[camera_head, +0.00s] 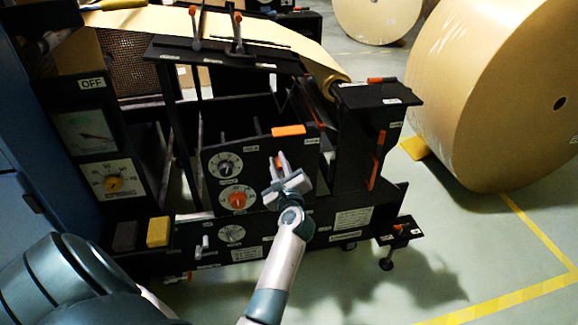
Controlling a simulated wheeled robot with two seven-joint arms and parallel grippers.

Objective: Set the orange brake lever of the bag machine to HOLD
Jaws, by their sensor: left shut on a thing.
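The bag machine (340,180) is a black frame with dials and orange-marked controls. My left gripper (281,163) is at its front panel, right of the dials. It is shut on a small orange lever (279,161), which shows between the fingers and is partly hidden by them. I take this for the brake lever. The small labels around it are too blurred to read, so I cannot tell its setting. My right gripper is not in view.
A dial with an orange knob (238,199) is left of my gripper. An orange bar (289,131) is just above it. A long orange handle (376,160) stands to the right. A large kraft roll (490,90) stands at the right, with free floor before it.

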